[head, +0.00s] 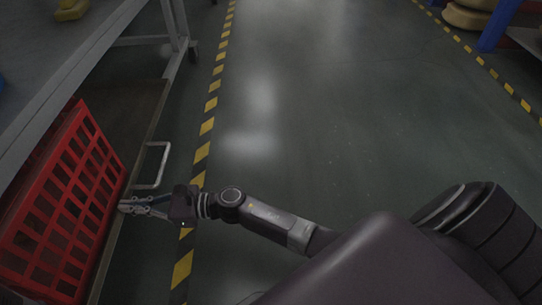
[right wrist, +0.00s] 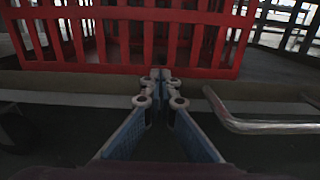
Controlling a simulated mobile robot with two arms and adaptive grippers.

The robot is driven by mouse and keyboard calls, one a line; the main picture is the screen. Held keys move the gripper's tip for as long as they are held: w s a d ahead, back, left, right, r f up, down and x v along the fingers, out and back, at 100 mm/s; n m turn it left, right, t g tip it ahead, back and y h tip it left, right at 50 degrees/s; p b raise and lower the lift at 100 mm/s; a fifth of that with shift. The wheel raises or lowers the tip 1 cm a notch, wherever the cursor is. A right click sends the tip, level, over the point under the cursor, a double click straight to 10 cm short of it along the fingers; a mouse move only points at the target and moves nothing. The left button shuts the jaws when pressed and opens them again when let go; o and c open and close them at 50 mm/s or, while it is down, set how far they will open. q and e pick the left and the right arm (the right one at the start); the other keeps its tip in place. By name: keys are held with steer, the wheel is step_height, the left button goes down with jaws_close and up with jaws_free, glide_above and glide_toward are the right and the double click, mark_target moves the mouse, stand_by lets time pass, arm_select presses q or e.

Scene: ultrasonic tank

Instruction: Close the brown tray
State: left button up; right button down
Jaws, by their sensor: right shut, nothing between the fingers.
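The brown tray (head: 140,108) sticks out from under the grey table at the left of the head view. It carries a red crate (head: 62,205), and a metal handle (head: 152,166) stands out from its front edge. In the right wrist view the tray's front edge (right wrist: 85,84) runs across the picture, with the handle (right wrist: 255,126) at the right. My right gripper (head: 124,206) is shut and empty at the front edge, beside the handle. Its fingertips (right wrist: 160,76) point at the crate; I cannot tell whether they touch the edge. My left gripper is not in view.
The table (head: 95,60) has a leg on a caster at the back. A yellow and black floor stripe (head: 207,125) runs past the tray. The floor (head: 330,120) to the right is clear. A blue post (head: 497,28) stands at the far right.

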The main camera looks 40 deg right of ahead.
mark_target(109, 205)
steer(key=b+x, duration=0.1)
steer(key=x, duration=0.5)
steer(key=shift+b, duration=0.3)
steer(key=shift+w+a, duration=0.15)
steer(key=shift+w+r, duration=0.1)
